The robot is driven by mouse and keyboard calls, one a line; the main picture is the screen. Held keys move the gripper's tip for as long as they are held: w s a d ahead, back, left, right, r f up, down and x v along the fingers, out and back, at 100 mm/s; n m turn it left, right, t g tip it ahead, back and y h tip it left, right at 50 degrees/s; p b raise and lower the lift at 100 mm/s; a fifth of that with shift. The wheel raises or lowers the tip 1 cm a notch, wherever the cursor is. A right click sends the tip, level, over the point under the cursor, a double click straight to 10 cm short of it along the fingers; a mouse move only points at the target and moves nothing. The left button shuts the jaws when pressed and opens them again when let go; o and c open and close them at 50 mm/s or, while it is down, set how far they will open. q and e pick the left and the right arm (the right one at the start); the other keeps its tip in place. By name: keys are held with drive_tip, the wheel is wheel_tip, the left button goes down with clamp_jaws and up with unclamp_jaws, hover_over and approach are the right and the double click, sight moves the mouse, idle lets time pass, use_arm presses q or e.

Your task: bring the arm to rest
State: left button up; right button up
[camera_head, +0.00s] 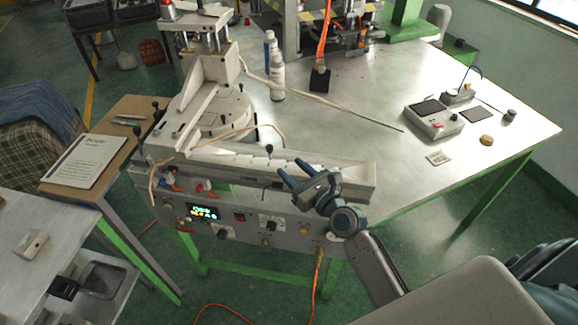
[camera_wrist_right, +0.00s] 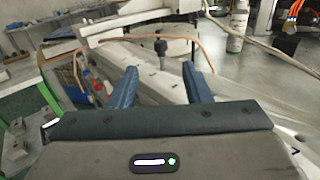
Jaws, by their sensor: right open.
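My right gripper (camera_head: 293,173) is in front of the wax injection machine (camera_head: 270,170), over its front edge. Its two blue fingers point up and to the left and stand apart with nothing between them. In the right wrist view the gripper (camera_wrist_right: 158,85) shows both fingers spread, with a black-knobbed lever (camera_wrist_right: 161,48) of the machine beyond the gap. I cannot tell whether the gripper touches the machine. My right arm comes in from the lower right. My left gripper does not show in either view.
The machine's front panel has a lit display (camera_head: 202,212) and several knobs. A control box (camera_head: 433,120) sits at the right. A clipboard (camera_head: 84,161) lies on the left side table. The table's middle right is mostly clear.

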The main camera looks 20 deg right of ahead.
idle(0.5)
drive_tip(key=s+a+f+n+g, duration=0.1)
drive_tip(key=s+f+n+g, duration=0.3)
drive_tip(key=s+n, duration=0.45)
drive_tip(key=s+a+f+n+g, duration=0.1)
drive_tip(key=s+f+n+g, duration=0.35)
drive_tip(key=n, duration=0.65)
drive_tip(key=s+d+n+g+h, duration=0.3)
drive_tip(key=s+d+n, duration=0.1)
drive_tip(key=s+n, duration=0.35)
drive_tip(key=s+d+n+g+h, duration=0.2)
drive_tip(key=s+d+n+h, duration=0.1)
drive_tip(key=s+n, duration=0.5)
wheel_tip(320, 180, down, 34)
drive_tip(key=d+f+m+g+b, duration=0.1)
drive_tip(key=d+m+g+b, duration=0.15)
drive_tip(key=b, duration=0.25)
drive_tip(key=s+f+b, duration=0.2)
drive_tip(key=s+f, duration=0.7)
drive_tip(key=f, duration=0.3)
drive_tip(key=s+d+f+b, duration=0.1)
drive_tip(key=s+f, duration=0.9)
drive_tip(key=f, duration=0.2)
drive_tip(key=shift+s+d+f+n+b, duration=0.2)
drive_tip(key=shift+n+b, duration=0.15)
drive_tip(key=shift+b, duration=0.05)
